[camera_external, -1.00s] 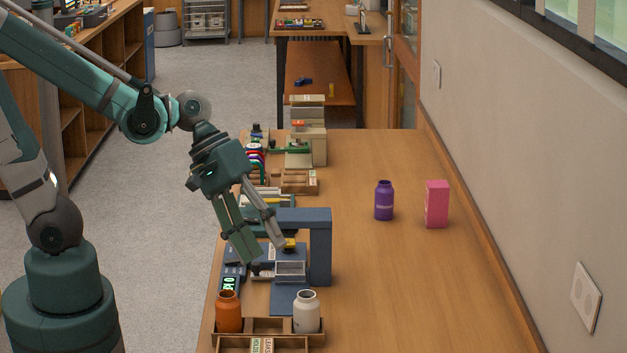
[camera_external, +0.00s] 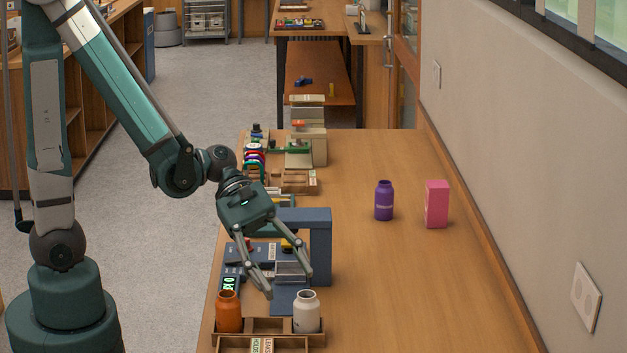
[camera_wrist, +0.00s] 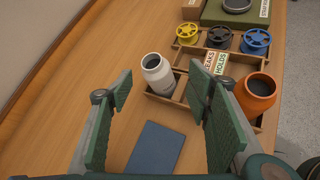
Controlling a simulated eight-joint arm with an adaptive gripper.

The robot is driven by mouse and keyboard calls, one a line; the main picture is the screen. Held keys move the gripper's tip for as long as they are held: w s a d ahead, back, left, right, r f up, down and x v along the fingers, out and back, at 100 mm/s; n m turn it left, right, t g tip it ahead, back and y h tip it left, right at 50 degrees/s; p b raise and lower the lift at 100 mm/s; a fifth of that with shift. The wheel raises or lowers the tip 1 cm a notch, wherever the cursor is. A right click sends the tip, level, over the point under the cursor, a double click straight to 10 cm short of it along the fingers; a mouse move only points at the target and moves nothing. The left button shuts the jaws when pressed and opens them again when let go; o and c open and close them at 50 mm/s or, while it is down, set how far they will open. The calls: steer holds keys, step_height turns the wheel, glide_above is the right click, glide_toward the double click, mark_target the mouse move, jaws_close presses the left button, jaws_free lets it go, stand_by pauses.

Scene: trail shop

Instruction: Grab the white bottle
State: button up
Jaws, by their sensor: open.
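The white bottle (camera_external: 306,312) stands upright and uncapped in the right compartment of a wooden divided tray (camera_external: 268,325) at the near end of the table. It also shows in the wrist view (camera_wrist: 158,76), beyond and between my finger pads. My gripper (camera_external: 288,287) is open and empty, with its fingers pointing down just above and behind the bottle in the external view. The gripper also shows in the wrist view (camera_wrist: 158,112). The fingers look apart from the bottle.
An orange bottle (camera_external: 228,312) stands in the tray's left compartment. A blue frame (camera_external: 320,250) stands behind the tray. A purple bottle (camera_external: 384,201) and a pink box (camera_external: 436,204) stand farther right. The right side of the table is mostly clear.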

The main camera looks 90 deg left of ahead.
mark_target(307, 305)
steer(key=shift+w+a+f+n+t+h+b, duration=0.15)
steer(key=shift+a+f+n+h+b, duration=0.15)
steer(key=shift+n, duration=0.35)
steer(key=shift+a+f+n+t+h+b, duration=0.1)
steer(key=shift+f+n+t+h+b, duration=0.1)
steer(key=shift+n+h, duration=0.35)
steer(key=shift+w+a+f+n+t+h+b, duration=0.15)
steer(key=shift+f+n+h+b, duration=0.1)
steer(key=shift+n, duration=0.45)
steer(key=shift+d, duration=0.1)
steer(key=shift+x, duration=1.2)
steer(key=shift+w+d+f+b, duration=0.1)
steer(key=shift+f+b, duration=0.05)
steer(key=shift+b, duration=0.2)
steer(key=shift+b+x, duration=0.5)
steer(key=shift+x, duration=1.9)
steer(key=shift+f, duration=0.1)
steer(key=shift+c, duration=0.3)
